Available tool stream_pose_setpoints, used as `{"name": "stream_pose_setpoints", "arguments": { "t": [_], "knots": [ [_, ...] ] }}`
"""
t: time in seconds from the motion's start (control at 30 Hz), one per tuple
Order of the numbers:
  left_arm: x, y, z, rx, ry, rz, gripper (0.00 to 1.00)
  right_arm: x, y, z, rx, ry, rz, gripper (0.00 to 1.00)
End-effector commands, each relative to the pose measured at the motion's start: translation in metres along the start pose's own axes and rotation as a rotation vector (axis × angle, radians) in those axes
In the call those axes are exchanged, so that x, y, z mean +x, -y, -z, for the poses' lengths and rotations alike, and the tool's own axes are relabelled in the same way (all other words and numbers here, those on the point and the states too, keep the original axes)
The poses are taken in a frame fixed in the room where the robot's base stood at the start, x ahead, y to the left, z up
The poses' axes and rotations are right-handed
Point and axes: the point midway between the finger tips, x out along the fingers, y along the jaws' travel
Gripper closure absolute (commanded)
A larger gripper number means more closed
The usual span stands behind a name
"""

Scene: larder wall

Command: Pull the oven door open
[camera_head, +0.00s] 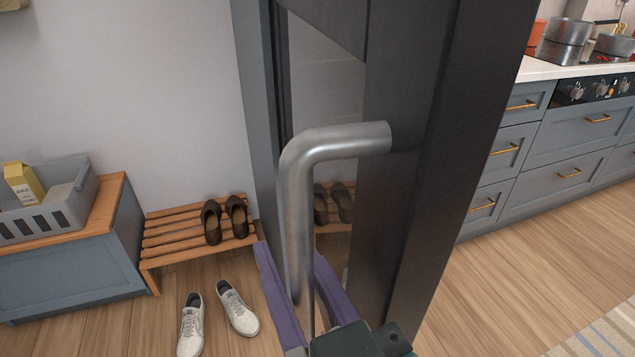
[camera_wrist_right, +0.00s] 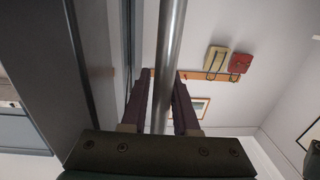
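The handle's lower end is hidden by the gripper.
A slatted wooden shoe rack (camera_head: 180,240) with dark shoes stands at left, with white shoes (camera_head: 236,312) on the floor before it. A grey crate (camera_head: 40,215) sits on a low cabinet. Blue-grey drawers (camera_head: 560,145) stand at right, with open wooden floor (camera_head: 500,290) before them.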

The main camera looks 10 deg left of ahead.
Motion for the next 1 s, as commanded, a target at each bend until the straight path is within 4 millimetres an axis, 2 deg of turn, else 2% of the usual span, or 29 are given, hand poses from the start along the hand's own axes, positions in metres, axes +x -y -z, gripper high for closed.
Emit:
{"name": "stream_pose_setpoints", "arguments": {
  "t": [0.03, 0.17, 0.47, 0.57, 0.8, 1.0],
  "knots": [
    [0.0, 0.0, 0.0, 0.0, 0.0, 0.0, 1.0, 0.0, 0.0, 0.001, 0.0, -0.003, 0.001, 0.64],
    [0.0, 0.0, 0.001, 0.0, -0.001, 0.001, 1.0, 0.0, 0.001, 0.002, 0.0, -0.006, 0.001, 0.5],
    [-0.001, 0.002, 0.0, 0.006, 0.0, 0.005, 1.0, -0.003, 0.001, 0.003, 0.001, -0.009, 0.002, 0.49],
    [-0.003, 0.003, 0.001, 0.008, 0.0, 0.008, 1.0, -0.014, 0.001, 0.003, 0.002, -0.007, 0.002, 0.49],
    [-0.006, 0.004, 0.002, 0.011, 0.001, 0.01, 1.0, -0.063, 0.001, 0.002, 0.0, -0.004, 0.003, 0.49],
    [-0.007, 0.004, 0.002, 0.01, 0.001, 0.01, 1.0, -0.092, 0.001, 0.002, 0.001, -0.006, 0.002, 0.49]
  ]
}}
